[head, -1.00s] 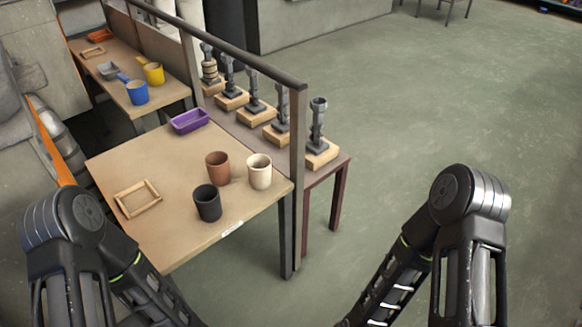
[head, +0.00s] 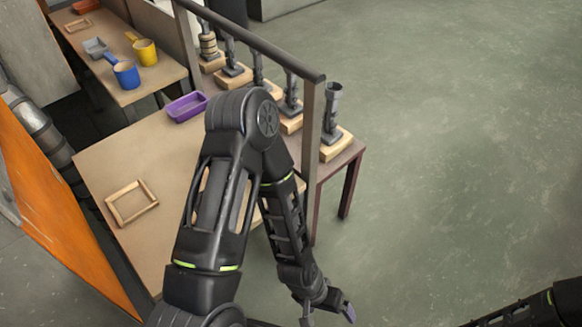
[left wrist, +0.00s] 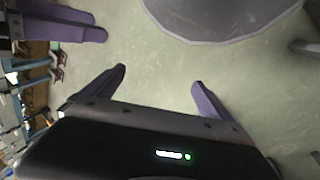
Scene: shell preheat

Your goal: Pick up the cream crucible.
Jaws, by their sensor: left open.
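The cream crucible is not visible in the head view now; my left arm covers that part of the near table (head: 110,160). The brown and black crucibles beside it are hidden too. My left gripper (head: 328,312) is open and empty. It hangs low at the bottom of the head view, over the floor in front of the table's right end. In the left wrist view its two purple fingers (left wrist: 157,88) are spread with only floor between them. My right gripper cannot be made out; only part of that arm shows at lower right.
A wooden frame (head: 131,203) and a purple tray (head: 186,107) lie on the near table. A post and rail (head: 313,125) stand at its right edge, with several dark stands on wooden blocks behind. Blue (head: 126,75) and yellow (head: 145,52) pots stand farther back. Floor to the right is open.

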